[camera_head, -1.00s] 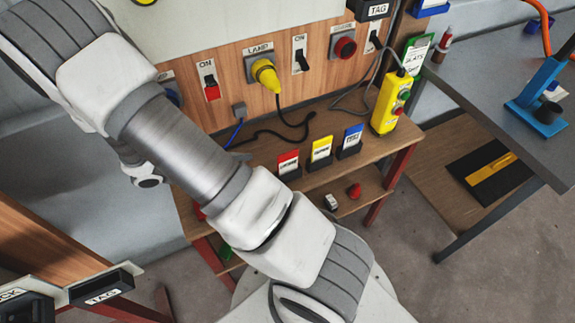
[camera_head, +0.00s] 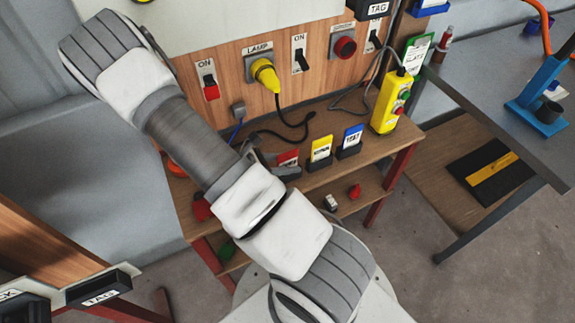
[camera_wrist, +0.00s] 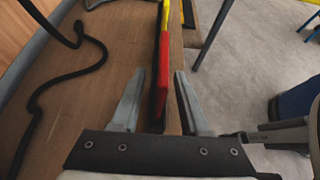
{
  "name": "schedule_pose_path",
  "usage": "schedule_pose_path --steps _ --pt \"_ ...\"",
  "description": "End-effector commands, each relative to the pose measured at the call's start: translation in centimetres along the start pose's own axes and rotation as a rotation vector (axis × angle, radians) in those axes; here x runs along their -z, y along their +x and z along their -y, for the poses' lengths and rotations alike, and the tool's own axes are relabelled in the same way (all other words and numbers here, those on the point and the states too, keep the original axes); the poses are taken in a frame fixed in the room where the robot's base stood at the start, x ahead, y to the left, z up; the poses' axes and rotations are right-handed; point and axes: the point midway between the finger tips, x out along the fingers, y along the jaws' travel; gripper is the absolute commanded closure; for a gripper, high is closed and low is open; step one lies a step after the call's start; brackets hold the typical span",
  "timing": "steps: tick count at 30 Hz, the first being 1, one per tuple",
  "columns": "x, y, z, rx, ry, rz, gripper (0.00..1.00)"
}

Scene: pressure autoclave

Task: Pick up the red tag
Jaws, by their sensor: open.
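The red tag (camera_head: 288,157) stands upright in a dark holder on the wooden shelf, left of the yellow tag (camera_head: 320,149) and the blue tag (camera_head: 353,137). In the wrist view the red tag (camera_wrist: 164,68) shows nearly edge-on. My gripper (camera_wrist: 158,76) is open, with one finger on each side of the red tag. Gaps show between the tag and the fingers, and I see no grip on it. In the head view my arm hides most of the gripper, which is just left of the red tag.
A black cable (camera_wrist: 40,95) lies on the shelf to the left in the wrist view. The panel behind has a yellow lamp plug (camera_head: 265,73) and switches. A lower shelf holds a small red object (camera_head: 355,191).

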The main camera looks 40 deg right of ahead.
Motion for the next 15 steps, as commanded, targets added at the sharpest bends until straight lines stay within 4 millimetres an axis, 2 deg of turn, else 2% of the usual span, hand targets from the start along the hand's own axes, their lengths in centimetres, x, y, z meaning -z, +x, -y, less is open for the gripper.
schedule_pose_path --steps 5,8,13,15 --pt "0.0 0.03 -0.01 0.0 0.001 0.0 0.55" --pt "-0.01 0.01 -0.02 0.0 0.001 0.0 0.69" --pt "-0.01 0.0 -0.02 -0.001 0.001 0.0 1.0" --pt "-0.01 -0.01 -0.02 -0.001 0.001 0.0 1.0"
